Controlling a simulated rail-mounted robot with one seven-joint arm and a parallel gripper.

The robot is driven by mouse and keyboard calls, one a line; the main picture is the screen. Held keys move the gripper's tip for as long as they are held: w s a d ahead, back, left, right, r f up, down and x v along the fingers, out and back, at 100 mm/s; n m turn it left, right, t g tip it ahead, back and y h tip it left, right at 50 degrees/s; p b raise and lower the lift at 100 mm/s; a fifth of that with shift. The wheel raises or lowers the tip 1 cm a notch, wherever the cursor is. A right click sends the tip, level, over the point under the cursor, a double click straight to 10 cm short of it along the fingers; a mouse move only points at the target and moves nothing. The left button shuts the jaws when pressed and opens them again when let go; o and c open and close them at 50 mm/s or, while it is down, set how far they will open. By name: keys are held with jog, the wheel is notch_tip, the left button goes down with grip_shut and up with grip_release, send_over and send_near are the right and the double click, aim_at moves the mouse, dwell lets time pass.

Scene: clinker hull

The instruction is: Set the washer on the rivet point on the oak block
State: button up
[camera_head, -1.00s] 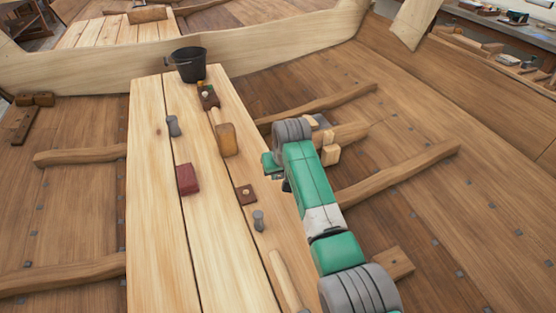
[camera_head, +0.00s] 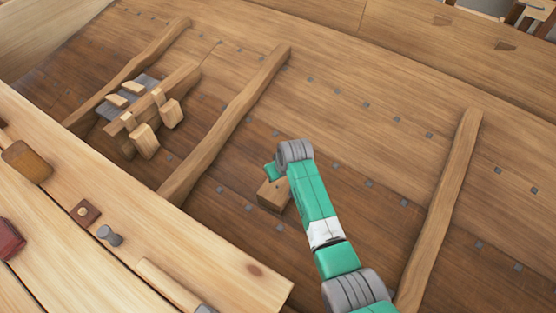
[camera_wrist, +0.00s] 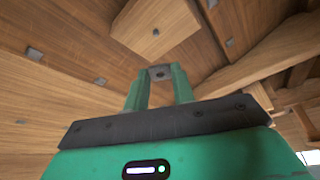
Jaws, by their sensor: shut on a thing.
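The oak block (camera_head: 268,197) sits on the hull planking, partly behind my arm. It also shows in the wrist view (camera_wrist: 178,30), with a small dark rivet point (camera_wrist: 156,32) on its face. My gripper (camera_wrist: 160,73) is shut on the washer (camera_wrist: 161,70), a small grey plate with a dark hole, held between the two green fingertips. In the wrist view the washer appears just below the block's lower corner, apart from the rivet point. In the head view my gripper (camera_head: 271,171) is beside the block; its fingertips and the washer are hidden there.
Curved ribs (camera_head: 232,120) (camera_head: 440,215) cross the planking on both sides of the block. A clamped wooden assembly (camera_head: 150,110) lies at upper left. The pale plank bench (camera_head: 100,265) at lower left holds a mallet, a brown square, a grey tool and a handle.

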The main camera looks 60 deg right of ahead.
aim_at(278, 186)
jog(key=shift+s, duration=0.1)
jog(key=shift+f+b, duration=0.45)
jog(key=shift+f, duration=0.1)
notch_tip(278, 186, down, 5)
jog(key=b, duration=0.5)
jog(key=shift+r, duration=0.15)
jog(key=shift+p, duration=0.45)
jog(key=shift+f+b, duration=0.3)
jog(key=shift+f, duration=0.25)
jog(key=shift+f, duration=0.3)
